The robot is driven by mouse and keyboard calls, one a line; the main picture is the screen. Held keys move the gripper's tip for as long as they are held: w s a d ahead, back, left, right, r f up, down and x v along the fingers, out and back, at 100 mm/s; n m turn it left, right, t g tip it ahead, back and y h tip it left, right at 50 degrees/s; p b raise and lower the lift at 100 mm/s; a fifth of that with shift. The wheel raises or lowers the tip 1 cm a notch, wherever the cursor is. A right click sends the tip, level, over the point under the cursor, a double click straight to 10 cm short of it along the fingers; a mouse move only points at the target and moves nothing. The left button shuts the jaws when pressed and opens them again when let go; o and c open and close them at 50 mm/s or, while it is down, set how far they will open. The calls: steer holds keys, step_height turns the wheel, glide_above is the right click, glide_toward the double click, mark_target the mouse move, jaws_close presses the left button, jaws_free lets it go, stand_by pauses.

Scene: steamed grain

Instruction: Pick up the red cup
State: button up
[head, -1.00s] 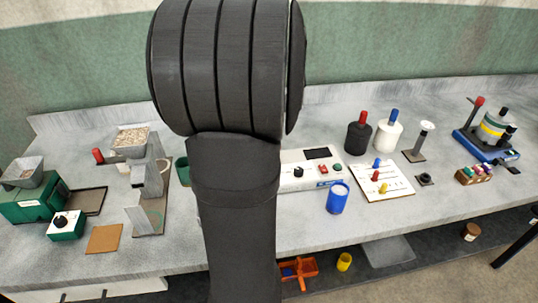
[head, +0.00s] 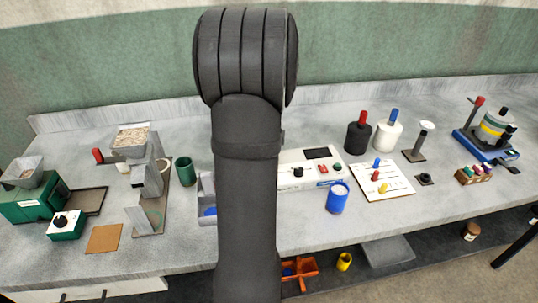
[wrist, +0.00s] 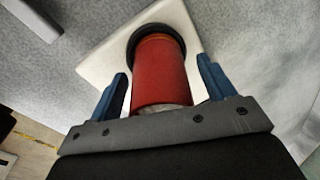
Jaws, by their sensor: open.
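The red cup (wrist: 158,75) shows in the wrist view, between the two blue fingers of my gripper (wrist: 162,68). The fingers are apart, one on each side of the cup, with a gap visible on both sides near the tips. The cup's far end meets a black ring (wrist: 133,44) on a white square plate (wrist: 98,40). Its near end is partly hidden by the gripper body. In the head view I do not see the red cup or the gripper; my arm covers the middle of the bench.
In the head view, a green cup (head: 183,170) and a grey bin (head: 206,187) stand left of my arm. A white control box (head: 312,172), a blue cup (head: 337,198) and a peg board (head: 395,188) stand right of it. A grey block (wrist: 35,18) lies at the wrist view's upper left.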

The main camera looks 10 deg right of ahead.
steer(key=c, duration=1.2)
steer(key=shift+o, duration=0.2)
steer(key=shift+r, duration=0.1)
steer(key=shift+r, duration=0.65)
step_height(320, 180, up, 3)
steer(key=s+d+r, duration=0.6)
steer(key=s+d, duration=0.2)
steer(key=w+a+f+n, duration=0.1)
steer(key=w+a+n, duration=0.1)
steer(key=w+a, duration=0.1)
steer(key=w+a+f+n+g+h, duration=0.1)
steer(key=w+a+f+n, duration=0.1)
steer(key=w, duration=0.1)
steer(key=w+a+f+n, duration=0.1)
steer(key=w+a+n, duration=0.1)
steer(key=w+a, duration=0.1)
steer(key=shift+a+f+g+h, duration=0.25)
steer(key=shift+a+g+h, duration=0.05)
steer(key=shift+h, duration=0.1)
steer(key=shift+a+x, duration=0.2)
steer(key=shift+x, duration=0.8)
steer(key=shift+a+x, duration=0.2)
steer(key=shift+x, duration=0.75)
